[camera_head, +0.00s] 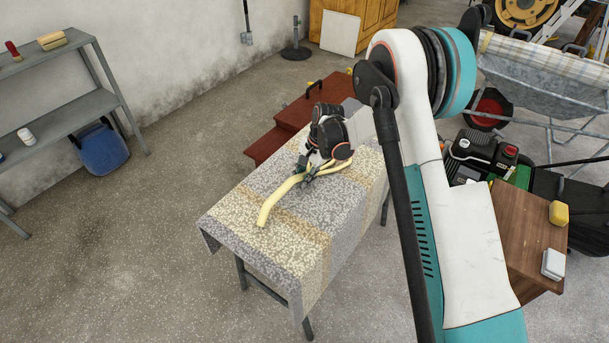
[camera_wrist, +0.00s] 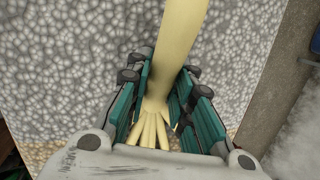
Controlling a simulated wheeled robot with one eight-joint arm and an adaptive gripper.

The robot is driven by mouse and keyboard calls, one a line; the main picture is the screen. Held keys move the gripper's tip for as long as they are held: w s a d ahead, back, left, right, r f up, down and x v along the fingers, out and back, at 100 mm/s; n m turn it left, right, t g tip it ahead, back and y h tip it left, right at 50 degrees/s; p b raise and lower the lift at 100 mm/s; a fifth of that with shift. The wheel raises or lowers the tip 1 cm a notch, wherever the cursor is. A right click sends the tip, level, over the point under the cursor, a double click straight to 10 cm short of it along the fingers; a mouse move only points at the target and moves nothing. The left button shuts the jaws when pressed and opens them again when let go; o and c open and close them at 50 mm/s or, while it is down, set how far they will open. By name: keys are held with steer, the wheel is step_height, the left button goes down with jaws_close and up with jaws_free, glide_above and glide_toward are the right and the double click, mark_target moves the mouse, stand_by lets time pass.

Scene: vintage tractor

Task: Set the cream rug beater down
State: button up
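The cream rug beater (camera_head: 270,206) is over the patterned cloth of the table (camera_head: 300,240), its curved handle reaching toward the front left. My gripper (camera_head: 308,171) is above the table and shut on the beater. In the wrist view the fingers (camera_wrist: 167,85) close on both sides of the beater's neck (camera_wrist: 168,60), where the handle meets the fanned strands. The far part of the head is hidden by my gripper. I cannot tell whether the beater touches the cloth.
The front half of the cloth is clear. Dark red steps (camera_head: 270,146) stand behind the table. A grey shelf (camera_head: 75,112) and blue bin (camera_head: 100,148) are at left. Floor at front left is free.

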steer(key=shift+o, duration=1.3)
steer(key=shift+r+p, duration=0.55)
steer(key=shift+r, duration=0.05)
steer(key=p+v, duration=0.4)
steer(key=v, duration=0.8)
steer(key=shift+r, duration=0.15)
steer(key=s+d+r+n+t, duration=0.1)
steer(key=s+d+r, duration=0.2)
steer(key=s+r, duration=0.3)
steer(key=s+d+r+n+t+h, duration=0.15)
steer(key=s+r, duration=0.25)
steer(key=r, duration=0.4)
steer(key=s+d+r+n+t, duration=0.1)
steer(key=s+d+r, duration=0.2)
steer(key=s+r, duration=0.3)
steer(key=s+d+r+n+t, duration=0.1)
steer(key=s+d+n, duration=0.1)
steer(key=s, duration=0.7)
steer(key=s+d+r+n+t+h, duration=0.1)
steer(key=s+d+n+t, duration=0.1)
steer(key=s, duration=0.7)
steer(key=shift+d+r+n, duration=0.25)
steer(key=shift+d+n, duration=0.3)
steer(key=shift+d, duration=0.65)
